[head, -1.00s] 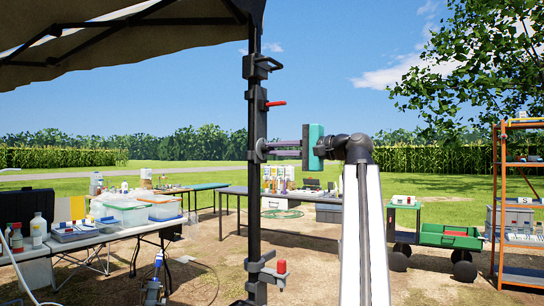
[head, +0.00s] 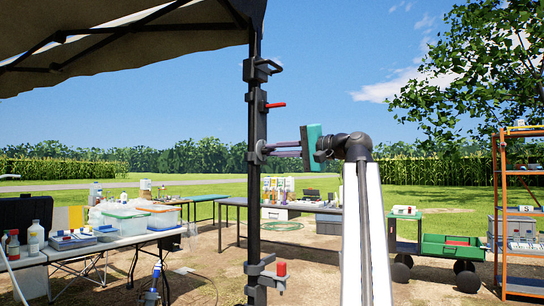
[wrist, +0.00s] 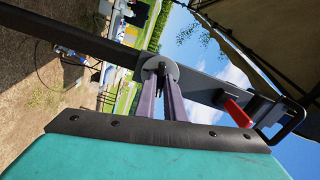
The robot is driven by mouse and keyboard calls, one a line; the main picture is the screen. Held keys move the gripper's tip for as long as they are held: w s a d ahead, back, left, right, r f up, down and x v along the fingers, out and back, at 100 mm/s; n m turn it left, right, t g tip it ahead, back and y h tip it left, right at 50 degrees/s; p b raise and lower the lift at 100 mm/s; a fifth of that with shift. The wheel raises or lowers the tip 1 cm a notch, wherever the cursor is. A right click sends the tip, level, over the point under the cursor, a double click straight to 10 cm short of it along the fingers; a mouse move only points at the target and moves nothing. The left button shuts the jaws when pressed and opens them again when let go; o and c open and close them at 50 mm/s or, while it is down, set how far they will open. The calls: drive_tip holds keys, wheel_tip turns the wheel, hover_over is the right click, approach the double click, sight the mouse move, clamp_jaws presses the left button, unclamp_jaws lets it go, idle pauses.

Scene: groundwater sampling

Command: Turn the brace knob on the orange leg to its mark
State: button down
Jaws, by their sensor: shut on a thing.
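The canopy leg (head: 257,205) is a dark upright post in the head view and crosses the wrist view (wrist: 75,38) at a slant; I see no orange on it. The brace knob (wrist: 172,67) is a round grey disc on the leg's side, with dark parts at its middle. My gripper (head: 269,150) reaches it from the right in the head view. In the wrist view my two purplish fingers (wrist: 161,84) are closed around the knob's middle, which they partly hide. I cannot make out a mark.
A red lever (head: 275,105) and a dark handle (head: 270,67) sit above the knob on the leg. A red-topped clamp (head: 281,269) sits below. Tables with boxes and bottles stand behind, left. A green cart (head: 450,246) and orange shelf (head: 500,210) stand right.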

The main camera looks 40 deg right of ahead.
drive_tip(key=shift+f+n+b, duration=0.15)
drive_tip(key=shift+n+b, duration=0.95)
drive_tip(key=shift+b, duration=0.15)
drive_tip(key=shift+n+b, duration=0.3)
drive_tip(key=shift+b, duration=0.05)
drive_tip(key=shift+n+b, duration=1.4)
drive_tip(key=shift+b, duration=0.15)
drive_tip(key=c, duration=1.8)
unclamp_jaws()
drive_tip(key=shift+o, duration=0.2)
